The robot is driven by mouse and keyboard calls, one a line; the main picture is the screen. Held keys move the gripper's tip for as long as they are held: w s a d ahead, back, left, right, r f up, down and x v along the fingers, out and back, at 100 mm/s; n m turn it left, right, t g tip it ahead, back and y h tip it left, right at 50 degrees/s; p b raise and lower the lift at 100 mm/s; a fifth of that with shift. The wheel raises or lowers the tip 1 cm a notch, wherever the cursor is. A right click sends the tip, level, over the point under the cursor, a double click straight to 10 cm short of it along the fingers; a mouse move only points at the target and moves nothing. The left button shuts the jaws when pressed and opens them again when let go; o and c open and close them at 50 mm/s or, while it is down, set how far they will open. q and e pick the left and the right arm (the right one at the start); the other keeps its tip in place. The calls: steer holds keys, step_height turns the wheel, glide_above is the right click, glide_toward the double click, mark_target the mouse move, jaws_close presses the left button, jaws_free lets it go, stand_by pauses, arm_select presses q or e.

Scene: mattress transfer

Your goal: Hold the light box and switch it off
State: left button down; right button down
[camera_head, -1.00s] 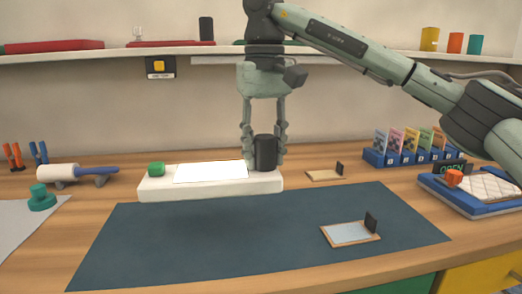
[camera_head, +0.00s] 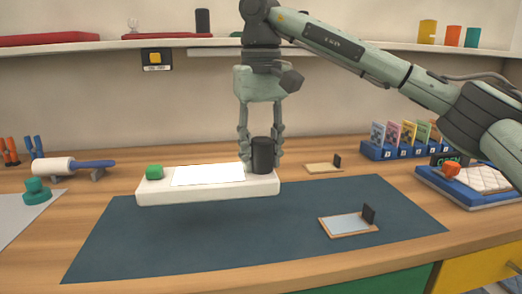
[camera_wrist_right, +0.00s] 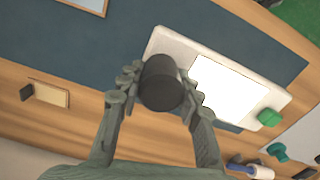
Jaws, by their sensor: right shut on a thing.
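The light box is a long white slab (camera_head: 208,192) with a bright white panel (camera_head: 208,175). A green button (camera_head: 154,172) sits at its left end and a black cylindrical handle (camera_head: 262,155) at its right end. My right gripper (camera_head: 261,150) points down with its fingers closed around the handle. In the right wrist view the fingers (camera_wrist_right: 161,92) flank the handle, and the panel and green button (camera_wrist_right: 269,117) show beyond it. The box overlaps the far edge of the dark mat (camera_head: 250,235); its height above the table is hard to tell. My left gripper is not in view.
A framed plate (camera_head: 348,225) lies on the mat and a smaller one (camera_head: 323,168) behind it. A roller (camera_head: 55,166) and teal knob (camera_head: 37,190) stand left. A card rack (camera_head: 400,150) and blue tray (camera_head: 465,188) stand right. The mat's front is clear.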

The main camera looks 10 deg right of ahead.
steer(key=shift+f+b, duration=2.05)
steer(key=shift+f, duration=2.15)
steer(key=shift+r, duration=0.1)
